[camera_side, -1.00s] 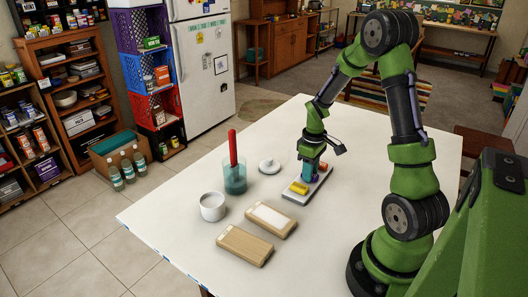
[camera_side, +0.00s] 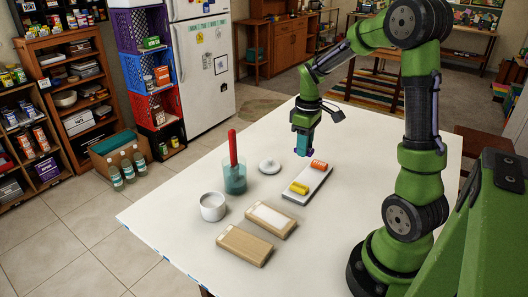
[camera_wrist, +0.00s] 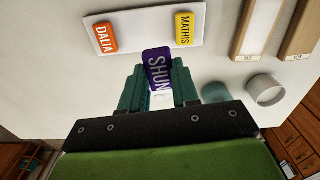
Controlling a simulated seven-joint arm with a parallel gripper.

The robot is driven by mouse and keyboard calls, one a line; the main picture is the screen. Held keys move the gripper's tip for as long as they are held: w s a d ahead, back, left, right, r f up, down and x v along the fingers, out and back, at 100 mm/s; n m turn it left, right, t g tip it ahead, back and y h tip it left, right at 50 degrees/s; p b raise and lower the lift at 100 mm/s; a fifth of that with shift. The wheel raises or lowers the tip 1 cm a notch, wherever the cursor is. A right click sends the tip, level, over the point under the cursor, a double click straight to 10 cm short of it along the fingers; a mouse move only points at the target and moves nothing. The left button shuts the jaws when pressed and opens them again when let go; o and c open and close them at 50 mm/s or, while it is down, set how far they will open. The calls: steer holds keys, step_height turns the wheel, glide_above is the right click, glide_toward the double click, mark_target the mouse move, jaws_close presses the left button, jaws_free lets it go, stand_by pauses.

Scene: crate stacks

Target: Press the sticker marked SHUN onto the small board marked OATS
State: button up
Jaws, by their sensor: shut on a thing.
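My gripper (camera_side: 303,150) is in the air above the table, off the far left end of the white tray. It is shut on the purple SHUN sticker (camera_wrist: 157,69), which sits between the teal fingers in the wrist view. Two small boards lie at the front of the table: one with a white face (camera_side: 270,217) and one of plain wood (camera_side: 244,246). Both also show at the top right of the wrist view, the white-faced one (camera_wrist: 258,25) and the wooden one (camera_wrist: 303,30). Their small labels are too small to read, so I cannot tell which says OATS.
The white tray (camera_wrist: 143,34) holds the orange DALIA sticker (camera_wrist: 105,38) and the yellow MATHIS sticker (camera_wrist: 184,29). A teal cup (camera_side: 235,185) with a red-handled tool, a white mug (camera_side: 212,207) and a white knobbed disc (camera_side: 269,166) stand left of the tray.

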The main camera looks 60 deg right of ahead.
steer(key=w+a+f+n, duration=0.1)
steer(key=w+a+n, duration=0.1)
steer(key=a, duration=1)
steer(key=m, duration=0.3)
glide_above(270, 216)
steer(key=f, duration=0.2)
steer(key=shift+s+f+m, duration=0.1)
steer(key=shift+m, duration=0.3)
steer(key=shift+f, duration=2.8)
steer(key=shift+f, duration=0.45)
steer(key=o, duration=1.1)
steer(key=shift+c, duration=0.2)
